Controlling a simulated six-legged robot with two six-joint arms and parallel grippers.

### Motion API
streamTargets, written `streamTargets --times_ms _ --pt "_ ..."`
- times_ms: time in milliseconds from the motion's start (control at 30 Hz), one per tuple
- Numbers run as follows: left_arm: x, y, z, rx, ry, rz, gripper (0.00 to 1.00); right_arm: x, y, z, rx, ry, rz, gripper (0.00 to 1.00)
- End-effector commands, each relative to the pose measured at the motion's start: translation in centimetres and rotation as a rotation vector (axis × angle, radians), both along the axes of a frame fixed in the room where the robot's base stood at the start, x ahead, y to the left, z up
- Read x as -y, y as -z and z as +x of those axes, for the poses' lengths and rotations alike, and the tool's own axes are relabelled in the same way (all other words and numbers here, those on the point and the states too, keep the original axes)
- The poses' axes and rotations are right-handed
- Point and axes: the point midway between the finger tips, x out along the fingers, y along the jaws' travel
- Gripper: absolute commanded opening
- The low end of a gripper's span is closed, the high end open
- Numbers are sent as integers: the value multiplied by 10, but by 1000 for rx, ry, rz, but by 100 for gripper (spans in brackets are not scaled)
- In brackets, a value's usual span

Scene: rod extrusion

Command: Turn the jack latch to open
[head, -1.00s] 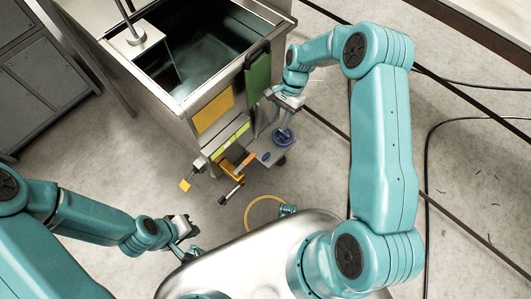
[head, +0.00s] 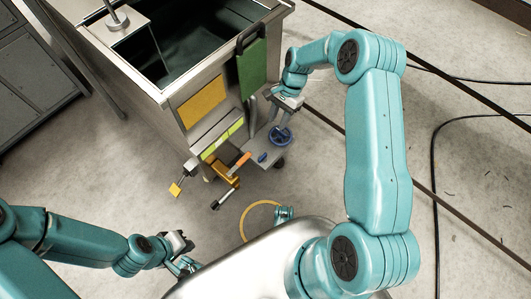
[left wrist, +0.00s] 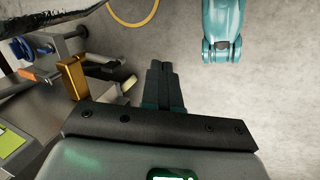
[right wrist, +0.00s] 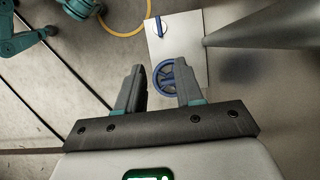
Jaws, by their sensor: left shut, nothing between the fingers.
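The front of the metal tank carries a yellow bracket (head: 220,172) with an orange handle (head: 239,163) and a dark rod with a pale end. A blue handwheel (head: 280,137) and a small blue lever (head: 262,157) sit to its right on a metal plate. I cannot tell for certain which part is the jack latch. My left gripper (head: 186,264) is shut and empty, below and left of the bracket; its closed fingers (left wrist: 163,82) also show in the left wrist view, right of the yellow bracket (left wrist: 73,76). My right gripper (head: 285,115) is open, just above the handwheel, which shows beyond its fingertips (right wrist: 160,75).
The open tank (head: 180,50) fills the upper left, with a green panel (head: 252,67) and a yellow panel (head: 203,97) on it. A yellow hose (head: 258,205) curves over the floor. A grey cabinet (head: 35,65) stands left. Dark cables lie right.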

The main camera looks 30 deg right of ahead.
Motion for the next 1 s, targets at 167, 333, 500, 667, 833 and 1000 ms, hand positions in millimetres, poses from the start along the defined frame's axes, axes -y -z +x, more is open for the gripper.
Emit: streamTargets --times_ms 167,333,500,667,833,1000 --pt "-2 11 2 4 -7 2 0 -10 29 -4 -3 -3 1 36" --pt "-5 24 5 9 -18 4 0 -26 68 -9 -4 -5 2 36" --pt "-7 37 7 13 -29 6 0 -40 105 -14 -3 -4 1 36" --pt "-9 45 10 17 -37 7 0 -51 131 -17 -3 -5 1 36" --pt "-10 49 12 23 -40 8 0 -57 145 -19 -1 -4 0 36" --pt "-10 50 12 24 -42 9 0 -59 148 -20 -1 -4 0 36"
